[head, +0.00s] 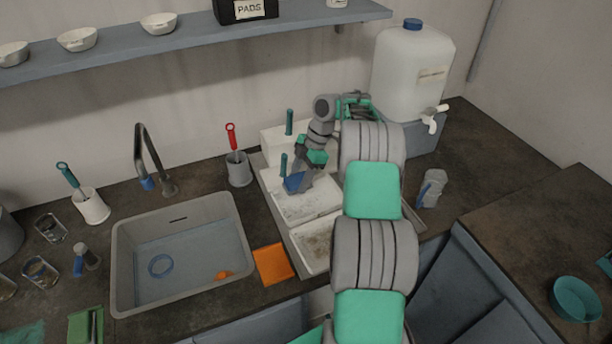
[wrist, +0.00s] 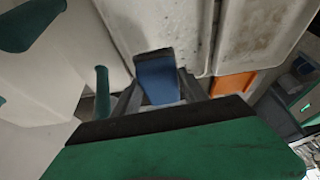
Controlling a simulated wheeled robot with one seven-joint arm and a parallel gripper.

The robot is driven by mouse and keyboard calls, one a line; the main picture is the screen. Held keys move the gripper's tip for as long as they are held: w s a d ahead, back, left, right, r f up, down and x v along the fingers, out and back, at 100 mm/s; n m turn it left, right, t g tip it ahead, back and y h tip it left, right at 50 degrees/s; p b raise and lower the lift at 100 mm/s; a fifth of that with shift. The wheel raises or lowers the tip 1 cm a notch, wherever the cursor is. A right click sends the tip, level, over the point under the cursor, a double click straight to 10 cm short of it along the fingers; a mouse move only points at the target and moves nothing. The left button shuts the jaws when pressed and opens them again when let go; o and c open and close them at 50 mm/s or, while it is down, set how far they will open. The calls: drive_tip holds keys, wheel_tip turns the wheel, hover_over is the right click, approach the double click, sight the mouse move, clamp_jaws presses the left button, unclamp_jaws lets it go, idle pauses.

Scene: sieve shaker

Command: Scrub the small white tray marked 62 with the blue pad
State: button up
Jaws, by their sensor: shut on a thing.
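My gripper (head: 297,181) is shut on the blue pad (head: 292,184), over the back part of a small white tray (head: 322,207). The pad also shows between the fingers in the wrist view (wrist: 157,80), at the edge of the pale tray (wrist: 150,22). I cannot tell whether the pad presses on the tray. A second white tray (head: 312,252) lies in front of it, with brown-grey stains; its stained surface shows in the wrist view (wrist: 255,35). My arm hides its right part. No number is readable on either tray, so I cannot tell which is 62.
A white box (head: 272,143) and green handles (head: 289,122) stand close behind the gripper. A grey cup with a red brush (head: 239,170) and the sink (head: 125,265) are to the left. An orange cloth (head: 272,265) lies by the trays. A large jug (head: 410,75) stands back right.

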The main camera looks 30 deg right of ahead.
drive_tip(key=shift+r+p, duration=0.7)
drive_tip(key=shift+r, duration=0.4)
